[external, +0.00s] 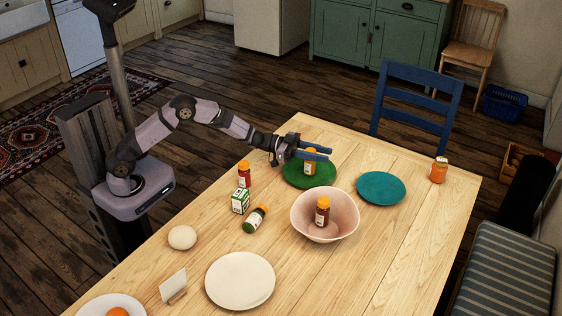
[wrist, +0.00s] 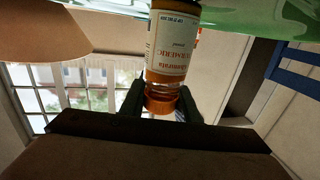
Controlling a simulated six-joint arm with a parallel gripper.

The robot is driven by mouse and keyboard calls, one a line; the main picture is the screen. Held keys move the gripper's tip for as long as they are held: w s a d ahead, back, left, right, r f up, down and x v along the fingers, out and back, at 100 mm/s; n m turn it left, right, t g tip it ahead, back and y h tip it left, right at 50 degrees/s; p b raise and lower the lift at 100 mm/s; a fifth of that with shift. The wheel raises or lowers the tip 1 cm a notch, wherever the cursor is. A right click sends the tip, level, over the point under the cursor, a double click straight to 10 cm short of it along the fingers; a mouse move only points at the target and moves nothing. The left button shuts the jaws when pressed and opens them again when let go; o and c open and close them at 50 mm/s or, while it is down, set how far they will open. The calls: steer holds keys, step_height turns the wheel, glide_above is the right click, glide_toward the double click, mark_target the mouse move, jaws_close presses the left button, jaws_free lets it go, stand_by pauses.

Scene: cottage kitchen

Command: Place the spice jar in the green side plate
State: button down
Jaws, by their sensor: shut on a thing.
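A spice jar (external: 310,164) with an orange cap is upright at the green side plate (external: 291,177).
A pink bowl (external: 343,228) holding another jar (external: 322,211) stands in front. A teal plate (external: 381,188) and an orange jar (external: 438,171) are to the right. A jar (external: 244,175), a green-white carton (external: 240,201) and a lying jar (external: 255,219) are at left.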

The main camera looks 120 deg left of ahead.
steer(key=c, duration=1.4)
jaws_free()
steer(key=shift+f, duration=0.15)
steer(key=shift+o, duration=0.2)
steer(key=shift+r, duration=0.25)
steer(key=v, duration=1.2)
steer(key=shift+b, duration=0.3)
steer(key=shift+w, duration=0.1)
